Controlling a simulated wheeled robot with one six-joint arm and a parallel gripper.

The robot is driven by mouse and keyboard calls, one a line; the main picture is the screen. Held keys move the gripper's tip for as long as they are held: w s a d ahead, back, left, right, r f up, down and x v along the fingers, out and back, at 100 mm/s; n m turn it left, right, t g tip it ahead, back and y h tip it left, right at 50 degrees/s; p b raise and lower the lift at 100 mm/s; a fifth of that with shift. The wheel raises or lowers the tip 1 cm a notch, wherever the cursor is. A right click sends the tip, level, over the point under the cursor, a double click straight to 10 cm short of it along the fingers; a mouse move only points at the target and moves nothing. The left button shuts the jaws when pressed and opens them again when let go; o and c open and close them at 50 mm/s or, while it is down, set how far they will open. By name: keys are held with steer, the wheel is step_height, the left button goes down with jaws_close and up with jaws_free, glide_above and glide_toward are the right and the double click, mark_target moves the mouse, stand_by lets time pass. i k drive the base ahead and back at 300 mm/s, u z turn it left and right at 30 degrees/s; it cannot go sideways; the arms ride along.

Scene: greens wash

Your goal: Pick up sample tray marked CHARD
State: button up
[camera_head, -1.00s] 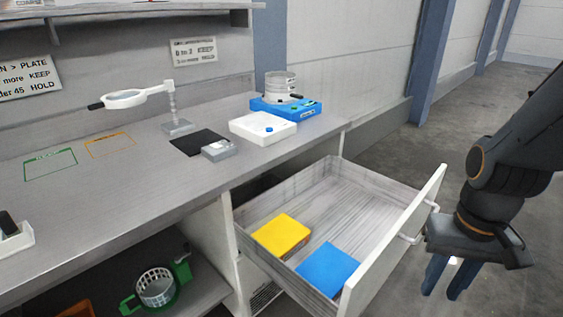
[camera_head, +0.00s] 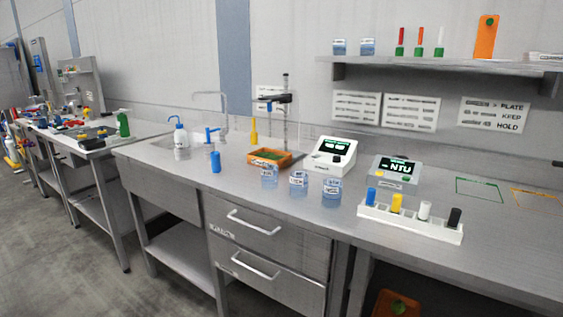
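An orange tray (camera_head: 284,161) with something green in it sits on the bench, left of the white meter. A small label shows at its front, but I cannot read it, so I cannot tell whether it says CHARD. Another orange object with a green spot (camera_head: 398,304) is partly visible under the bench at the bottom edge. An upright orange piece (camera_head: 486,40) with a green dot stands on the wall shelf. No readable CHARD mark shows. My gripper is not in view.
Several labelled jars (camera_head: 298,184) stand in front of the orange tray. A white meter (camera_head: 332,156), a grey NTU meter (camera_head: 393,172) and a white rack of coloured vials (camera_head: 409,222) stand to the right. Two closed drawers (camera_head: 262,248) are below. Floor (camera_head: 60,250) is clear at left.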

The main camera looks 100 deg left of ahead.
mark_target(270, 158)
steer(key=z, duration=1.2)
steer(key=i, duration=0.8)
steer(key=u, duration=4.75)
steer(key=i, duration=0.45)
steer(key=u, duration=0.55)
steer(key=k, duration=0.55)
steer(key=u, duration=0.9)
steer(key=i, duration=1.4)
steer(key=u, duration=0.05)
